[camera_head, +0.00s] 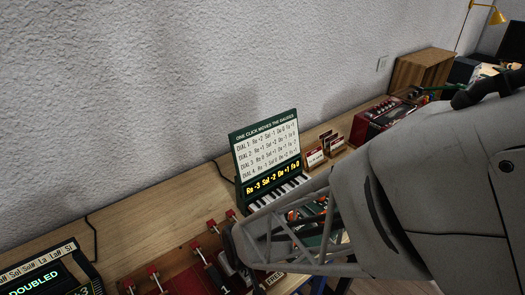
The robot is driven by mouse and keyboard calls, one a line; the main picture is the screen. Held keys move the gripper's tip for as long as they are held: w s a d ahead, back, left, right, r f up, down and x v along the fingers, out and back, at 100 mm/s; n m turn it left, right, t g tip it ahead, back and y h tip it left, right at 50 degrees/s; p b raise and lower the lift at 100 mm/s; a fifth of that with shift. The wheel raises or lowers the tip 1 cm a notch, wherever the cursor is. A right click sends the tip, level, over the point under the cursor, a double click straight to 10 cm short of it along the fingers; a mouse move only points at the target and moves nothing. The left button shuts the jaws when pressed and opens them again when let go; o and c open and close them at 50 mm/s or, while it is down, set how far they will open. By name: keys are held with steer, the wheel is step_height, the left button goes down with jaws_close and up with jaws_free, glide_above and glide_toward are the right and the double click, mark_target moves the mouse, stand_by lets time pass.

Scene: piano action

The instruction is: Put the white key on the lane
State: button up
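A small keyboard with white and black keys (263,201) stands at the foot of a green sign in the middle of the table. I cannot pick out a loose white key. A dark red unit (180,279) with red-topped pegs and a "1" label lies at the lower middle; I cannot tell whether it holds the lane. My grey arm comes in from the right, and its lattice-like end reaches the right side of this unit. My gripper's fingertips cannot be made out, so its opening and anything held are hidden. The arm covers much of the table to the right.
The green sign (266,150) lists dial settings above a yellow-lit display. Small card holders (316,157) and a red device (376,121) stand to its right, a wooden box (422,70) farther back. A dark screen (45,283) is at lower left. Bare table (150,215) lies left of the sign.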

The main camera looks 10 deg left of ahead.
steer(key=shift+f, duration=0.15)
steer(key=o, duration=1)
steer(key=shift+c, duration=0.2)
steer(key=v, duration=1.2)
stand_by(0.4)
